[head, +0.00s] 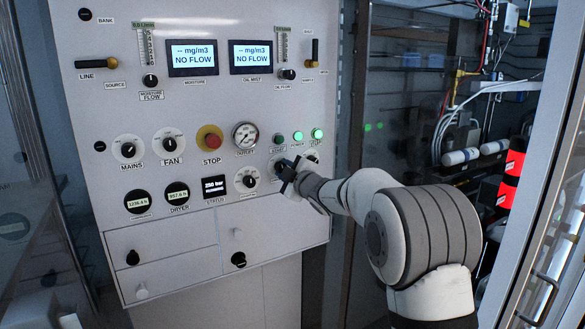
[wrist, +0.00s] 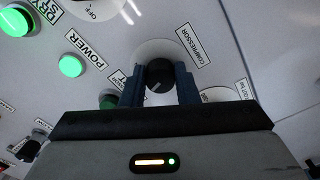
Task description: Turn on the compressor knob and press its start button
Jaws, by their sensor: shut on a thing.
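The compressor knob (wrist: 159,75) is black on a round white dial beside the COMPRESSOR label in the wrist view. My gripper (wrist: 160,88) has its two blue fingers on either side of the knob and is shut on it. In the head view my gripper (head: 285,170) is at the panel and hides most of this knob. I cannot tell the knob's exact setting.
Two lit green lamps, one labelled POWER (head: 298,136), sit right of the dark button. A gauge (head: 245,135), a red STOP button (head: 210,138) and MAINS (head: 128,149) and FAN (head: 169,145) knobs are to the left. Another dial knob (head: 248,179) is close by the gripper.

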